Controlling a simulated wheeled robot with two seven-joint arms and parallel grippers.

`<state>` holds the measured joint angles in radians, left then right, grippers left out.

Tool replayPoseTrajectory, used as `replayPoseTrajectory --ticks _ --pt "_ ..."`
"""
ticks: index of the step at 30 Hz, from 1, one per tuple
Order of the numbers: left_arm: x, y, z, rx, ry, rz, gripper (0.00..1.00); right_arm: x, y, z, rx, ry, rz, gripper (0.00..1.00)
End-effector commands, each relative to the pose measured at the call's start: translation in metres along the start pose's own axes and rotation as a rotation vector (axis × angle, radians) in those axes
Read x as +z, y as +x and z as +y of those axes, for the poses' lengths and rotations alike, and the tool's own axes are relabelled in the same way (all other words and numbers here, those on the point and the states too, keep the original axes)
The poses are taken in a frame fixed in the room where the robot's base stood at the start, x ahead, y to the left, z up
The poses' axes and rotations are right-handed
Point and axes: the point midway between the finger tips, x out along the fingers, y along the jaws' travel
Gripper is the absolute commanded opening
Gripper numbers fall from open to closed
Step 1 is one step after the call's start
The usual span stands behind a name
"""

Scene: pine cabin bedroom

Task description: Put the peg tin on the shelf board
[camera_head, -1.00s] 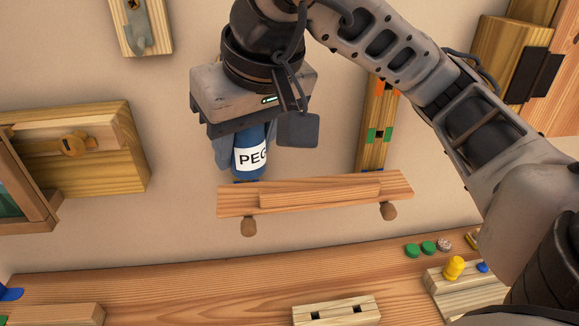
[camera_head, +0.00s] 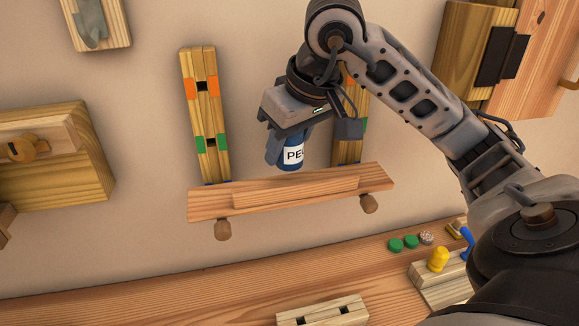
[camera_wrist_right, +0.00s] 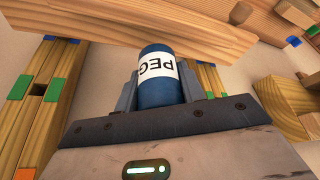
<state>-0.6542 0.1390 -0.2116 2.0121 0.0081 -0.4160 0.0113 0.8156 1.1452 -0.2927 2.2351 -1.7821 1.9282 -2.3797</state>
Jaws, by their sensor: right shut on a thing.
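The peg tin (camera_head: 292,154) is a blue cylinder with a white label reading "PEG". The board is a wooden plank with a front strip and two round pegs below. I cannot tell whether the tin touches the board. My left gripper is not in view.
Two upright slotted rails (camera_head: 205,115) with orange and green marks stand on the wall behind the board. A workbench (camera_head: 150,296) runs below, with a slotted block (camera_head: 322,312), green discs (camera_head: 403,243) and a yellow knob (camera_head: 438,259). A latch block (camera_head: 60,165) is at left.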

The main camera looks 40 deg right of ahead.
Motion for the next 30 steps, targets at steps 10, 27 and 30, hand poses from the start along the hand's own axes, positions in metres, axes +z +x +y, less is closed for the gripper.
replayPoseTrajectory --ticks 10,27,30 --pt "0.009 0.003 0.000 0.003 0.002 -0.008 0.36 0.013 0.033 0.005 0.000 -0.002 0.000 0.14" --pt "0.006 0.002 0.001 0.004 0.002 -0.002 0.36 0.013 0.035 0.005 0.000 -0.001 0.001 0.61" --pt "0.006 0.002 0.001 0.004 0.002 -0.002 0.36 0.013 0.035 0.005 0.000 -0.001 0.001 0.61"
